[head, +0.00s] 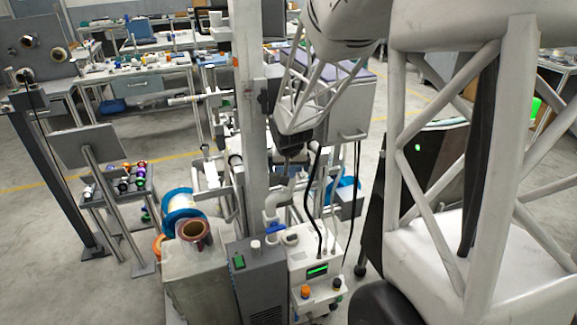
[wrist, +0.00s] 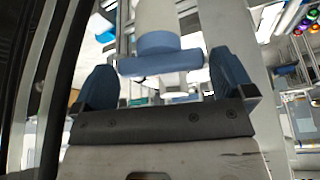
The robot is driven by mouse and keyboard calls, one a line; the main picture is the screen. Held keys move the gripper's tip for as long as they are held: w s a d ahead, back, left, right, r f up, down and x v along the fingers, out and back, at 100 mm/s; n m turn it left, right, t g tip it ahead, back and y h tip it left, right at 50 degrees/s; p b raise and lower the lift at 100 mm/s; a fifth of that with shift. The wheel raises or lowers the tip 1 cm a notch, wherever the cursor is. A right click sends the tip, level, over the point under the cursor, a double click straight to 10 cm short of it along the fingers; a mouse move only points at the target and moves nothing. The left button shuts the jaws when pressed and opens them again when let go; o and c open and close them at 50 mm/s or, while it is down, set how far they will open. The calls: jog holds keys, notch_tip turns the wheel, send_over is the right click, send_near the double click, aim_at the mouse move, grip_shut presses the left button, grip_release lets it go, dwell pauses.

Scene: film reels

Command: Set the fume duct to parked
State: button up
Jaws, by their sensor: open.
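A white bent pipe (head: 278,203) with a blue collar rises beside the grey post in the head view; it looks like the fume duct. In the wrist view a white tube (wrist: 158,14) with a blue-grey collar (wrist: 159,54) lies between my two blue finger pads. My gripper (head: 292,163) points down over the pipe's upper end in the head view, and it also shows in the wrist view (wrist: 165,85). It is open, with gaps beside the collar. Whether the fingers touch the tube cannot be told. The pipe's top is partly hidden by my gripper.
A grey upright post (head: 250,130) stands close left of my gripper. Below are a white machine (head: 312,268) with knobs and a green display, a dark grey box (head: 258,285) and a copper-coloured reel (head: 195,232). Black cables hang at right of my gripper.

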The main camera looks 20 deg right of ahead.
jog(key=shift+f, duration=0.1)
jog(key=shift+c, duration=0.5)
jog(key=c, duration=0.9)
jog(key=shift+m, duration=0.6)
jog(key=shift+w+a+m+g+h, duration=0.1)
jog(key=shift+m+g+h, duration=0.25)
jog(key=shift+m, duration=0.7)
jog(key=shift+w+a+m+g+h, duration=0.15)
jog(key=shift+m+h, duration=0.4)
jog(key=shift+m, duration=0.5)
jog(key=m+g, duration=0.1)
jog(key=m, duration=0.2)
jog(key=m+g+h, duration=0.1)
jog(key=m, duration=0.2)
jog(key=o, duration=1)
